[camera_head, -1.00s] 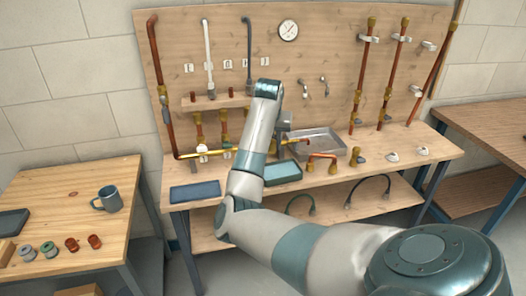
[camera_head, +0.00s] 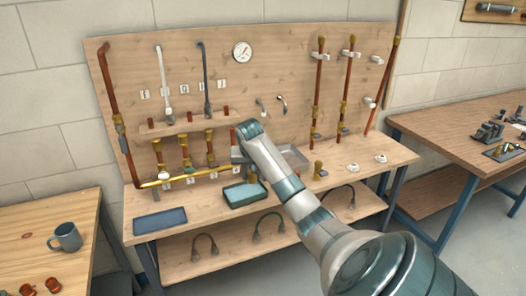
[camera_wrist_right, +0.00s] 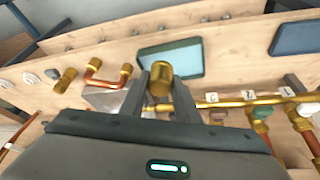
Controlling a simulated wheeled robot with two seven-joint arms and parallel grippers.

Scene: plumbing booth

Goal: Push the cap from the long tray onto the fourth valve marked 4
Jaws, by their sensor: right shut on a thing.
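My right gripper (camera_wrist_right: 158,86) is shut on a brass cap (camera_wrist_right: 159,76) in the right wrist view. In the head view the right gripper (camera_head: 240,154) is near the right end of the brass manifold (camera_head: 207,172), partly hidden by my wrist. The manifold also shows in the right wrist view (camera_wrist_right: 235,102), with small number tags and valves. The fourth valve is largely hidden by the gripper, and contact with it cannot be told. A teal tray (camera_head: 245,193) and a longer dark blue tray (camera_head: 160,221) lie at the bench front. My left gripper is not in view.
Copper risers and a small shelf (camera_head: 185,124) stand behind the manifold. A grey metal tray (camera_head: 293,158) and brass fittings (camera_head: 318,170) are to the right. A mug (camera_head: 66,237) is on the left table. The bench front between the trays is clear.

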